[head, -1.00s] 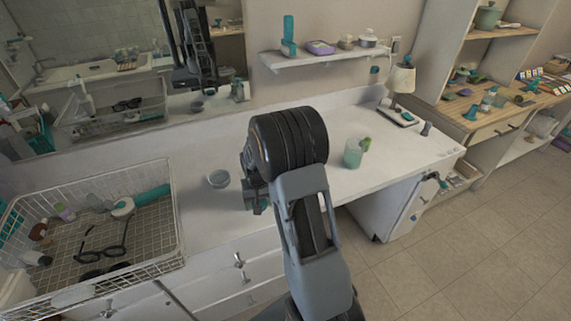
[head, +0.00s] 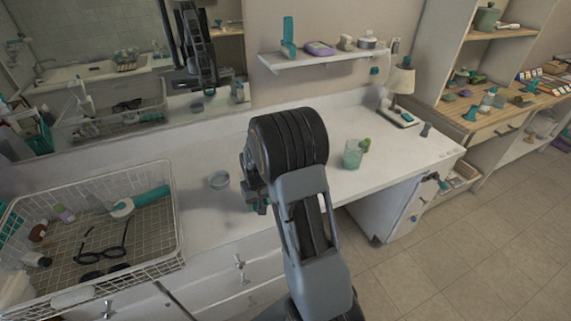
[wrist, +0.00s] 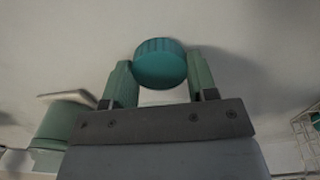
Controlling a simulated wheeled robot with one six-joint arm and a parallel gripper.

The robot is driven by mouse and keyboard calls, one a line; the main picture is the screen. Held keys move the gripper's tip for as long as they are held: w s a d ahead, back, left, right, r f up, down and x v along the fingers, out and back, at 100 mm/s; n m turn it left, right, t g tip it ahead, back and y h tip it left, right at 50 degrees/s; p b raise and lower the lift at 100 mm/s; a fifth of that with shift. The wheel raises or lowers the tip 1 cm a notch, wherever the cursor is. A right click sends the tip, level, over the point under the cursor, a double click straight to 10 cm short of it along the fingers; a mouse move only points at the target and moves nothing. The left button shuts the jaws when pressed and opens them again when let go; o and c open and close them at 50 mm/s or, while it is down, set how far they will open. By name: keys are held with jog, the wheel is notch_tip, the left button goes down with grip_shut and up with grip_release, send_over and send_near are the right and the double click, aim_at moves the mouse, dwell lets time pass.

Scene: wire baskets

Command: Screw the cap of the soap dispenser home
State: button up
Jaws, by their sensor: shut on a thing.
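A round teal cap with a ridged rim (wrist: 160,62) sits between the two green fingers of my gripper (wrist: 160,80) in the wrist view. The fingers are shut on its sides. What lies under the cap is hidden, so I cannot tell whether it sits on the dispenser's neck or how far it is turned. I cannot make out the soap dispenser's body.
A wire basket (head: 176,215) holding glasses and bottles stands left on the white counter (head: 300,205). A translucent green cup (head: 352,158) stands right. A wall shelf (head: 325,59) and lamp (head: 401,80) are behind.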

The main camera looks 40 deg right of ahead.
jog(key=shift+r+p, duration=1.7)
jog(key=shift+r, duration=0.75)
jog(key=shift+s+f, duration=0.1)
